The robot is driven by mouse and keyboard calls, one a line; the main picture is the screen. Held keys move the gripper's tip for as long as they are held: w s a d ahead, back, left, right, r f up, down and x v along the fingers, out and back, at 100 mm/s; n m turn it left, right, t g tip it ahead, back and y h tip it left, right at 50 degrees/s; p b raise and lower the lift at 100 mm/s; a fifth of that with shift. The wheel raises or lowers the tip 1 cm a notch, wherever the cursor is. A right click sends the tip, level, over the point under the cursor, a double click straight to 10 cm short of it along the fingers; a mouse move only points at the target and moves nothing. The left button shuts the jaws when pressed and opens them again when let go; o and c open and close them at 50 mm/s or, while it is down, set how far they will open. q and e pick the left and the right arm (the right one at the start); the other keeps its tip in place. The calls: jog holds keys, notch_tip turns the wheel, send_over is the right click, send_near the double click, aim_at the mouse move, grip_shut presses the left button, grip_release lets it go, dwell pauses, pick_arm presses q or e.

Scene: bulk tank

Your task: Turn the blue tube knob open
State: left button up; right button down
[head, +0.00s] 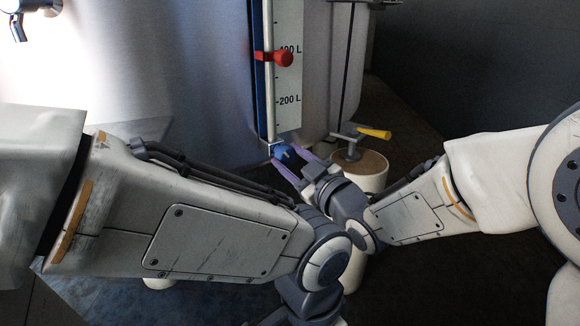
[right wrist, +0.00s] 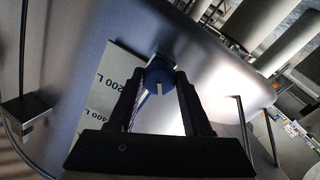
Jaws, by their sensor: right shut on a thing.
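The blue tube knob (head: 281,154) sits at the foot of the clear level tube on the steel tank. My right gripper (head: 291,161) reaches it from the lower right, with its purple fingers on either side.
A red marker (head: 275,58) sits on the scale (head: 289,85) above the knob. A yellow-handled valve (head: 374,133) stands close to the right of my right gripper. A metal tap (head: 22,18) is at the upper left. The tank wall (head: 200,70) is close behind.

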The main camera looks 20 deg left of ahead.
jog(key=n+b, duration=0.2)
jog(key=n, duration=0.1)
jog(key=n+b, duration=0.2)
jog(key=n, duration=0.1)
jog(key=shift+f+n+b, duration=0.2)
jog(key=shift+n+b, duration=0.1)
jog(key=shift+r+n+b, duration=0.15)
jog(key=shift+n+b, duration=1.45)
jog(key=shift+n, duration=0.7)
jog(key=shift+c, duration=1.7)
grip_release()
